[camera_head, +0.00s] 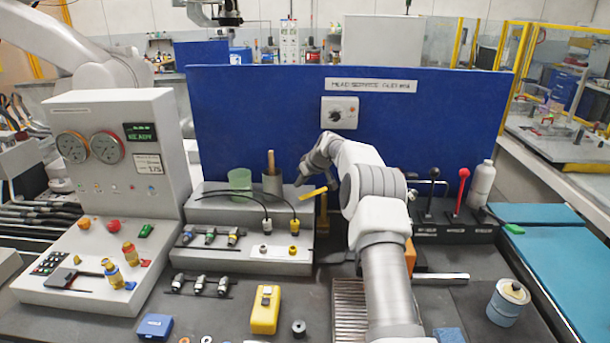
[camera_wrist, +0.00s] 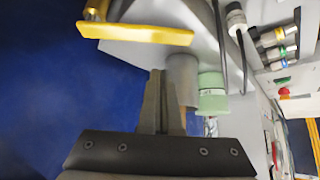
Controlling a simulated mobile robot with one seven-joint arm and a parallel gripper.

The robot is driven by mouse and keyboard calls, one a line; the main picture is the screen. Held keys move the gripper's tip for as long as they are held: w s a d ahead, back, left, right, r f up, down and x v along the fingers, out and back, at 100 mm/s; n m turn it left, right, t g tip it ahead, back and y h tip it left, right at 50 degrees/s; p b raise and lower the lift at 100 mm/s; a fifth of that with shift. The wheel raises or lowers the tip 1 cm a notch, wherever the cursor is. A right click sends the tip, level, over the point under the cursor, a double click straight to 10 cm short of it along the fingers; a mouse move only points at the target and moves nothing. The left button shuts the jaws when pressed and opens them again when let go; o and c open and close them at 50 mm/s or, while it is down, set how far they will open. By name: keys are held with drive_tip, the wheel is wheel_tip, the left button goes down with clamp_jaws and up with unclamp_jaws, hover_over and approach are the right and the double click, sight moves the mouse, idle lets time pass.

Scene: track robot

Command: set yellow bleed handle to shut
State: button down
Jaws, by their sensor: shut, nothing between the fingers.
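The yellow bleed handle (camera_head: 312,193) is a flat bar, nearly level in the head view, its right end slightly higher. It sits at the right end of the grey stepped block, in front of the blue panel. In the wrist view the handle (camera_wrist: 135,34) lies across the upper left, with a brass fitting (camera_wrist: 96,10) at its left end. My gripper (camera_head: 299,184) is shut and empty, close to the handle's left end in the head view. In the wrist view the shut fingertips (camera_wrist: 158,72) point toward the handle, with a visible gap between.
A green cup (camera_head: 240,182) and a grey cup (camera_head: 272,184) with a wooden stick stand left of my gripper. Black hoses arch over the grey block (camera_head: 215,212). The blue panel (camera_head: 260,120) rises behind. Black and red levers (camera_head: 461,190) stand to the right.

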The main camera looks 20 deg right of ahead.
sight(314, 194)
drive_tip(key=shift+x, duration=1)
drive_tip(key=shift+s+d+p, duration=0.25)
drive_tip(key=shift+s, duration=0.65)
drive_tip(key=shift+s+d+p, duration=0.25)
drive_tip(key=shift+s+d, duration=0.05)
drive_tip(key=shift+s, duration=0.65)
